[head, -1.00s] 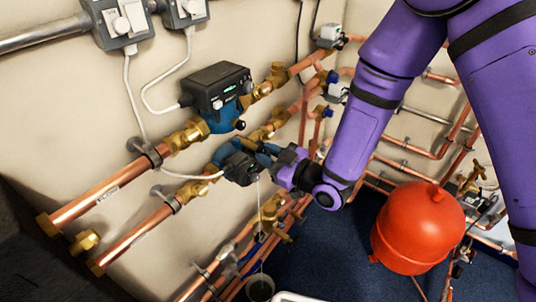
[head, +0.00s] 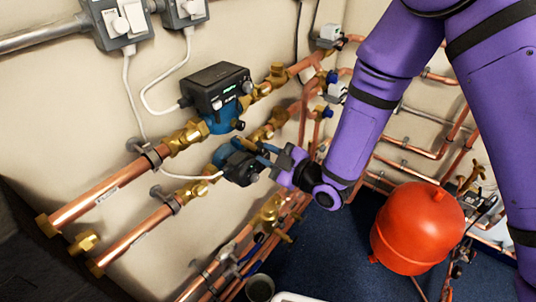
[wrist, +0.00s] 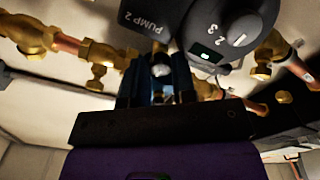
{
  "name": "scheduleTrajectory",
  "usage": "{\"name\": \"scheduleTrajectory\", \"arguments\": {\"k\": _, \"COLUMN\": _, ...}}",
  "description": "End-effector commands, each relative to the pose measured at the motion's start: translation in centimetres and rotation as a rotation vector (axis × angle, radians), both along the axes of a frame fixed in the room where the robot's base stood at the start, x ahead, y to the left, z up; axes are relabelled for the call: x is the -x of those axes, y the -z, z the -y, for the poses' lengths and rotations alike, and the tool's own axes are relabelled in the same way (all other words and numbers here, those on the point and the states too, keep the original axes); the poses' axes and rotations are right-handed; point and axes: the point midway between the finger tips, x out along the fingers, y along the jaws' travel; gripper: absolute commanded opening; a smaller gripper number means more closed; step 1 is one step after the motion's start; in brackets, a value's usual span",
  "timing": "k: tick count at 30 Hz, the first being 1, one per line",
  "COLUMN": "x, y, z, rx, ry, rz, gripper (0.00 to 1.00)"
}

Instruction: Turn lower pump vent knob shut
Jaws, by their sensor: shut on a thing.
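The lower pump (head: 238,166) sits on the lower copper pipe, blue with a dark front, partly covered by my gripper in the head view. Much of the knob is hidden by the fingers. The pump's dark head (wrist: 220,35) with dial, lit display and "PUMP 2" lettering shows upside down behind them.
The upper pump (head: 218,92) is just above, with brass valves beside it. A dark bucket (head: 260,288) stands below on the floor. A red vessel (head: 417,228) stands to the right. Copper pipes run close below and behind my gripper.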

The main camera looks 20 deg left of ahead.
Motion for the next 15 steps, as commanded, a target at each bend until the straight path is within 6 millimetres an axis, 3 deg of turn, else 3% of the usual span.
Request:
{"name": "scheduleTrajectory", "arguments": {"k": 4, "x": 0.05, "y": 0.07, "z": 0.04, "rx": 0.001, "ry": -0.001, "rz": -0.002, "gripper": 0.01}}
{"name": "scheduleTrajectory", "arguments": {"k": 5, "x": 0.05, "y": 0.07, "z": 0.04, "rx": 0.001, "ry": -0.001, "rz": -0.002, "gripper": 0.32}}
{"name": "scheduleTrajectory", "arguments": {"k": 7, "x": 0.05, "y": 0.06, "z": 0.03, "rx": 0.001, "ry": 0.000, "rz": -0.001, "gripper": 0.48}}
{"name": "scheduleTrajectory", "arguments": {"k": 15, "x": 0.03, "y": 0.01, "z": 0.04, "rx": 0.000, "ry": -0.001, "rz": -0.001, "gripper": 0.51}}
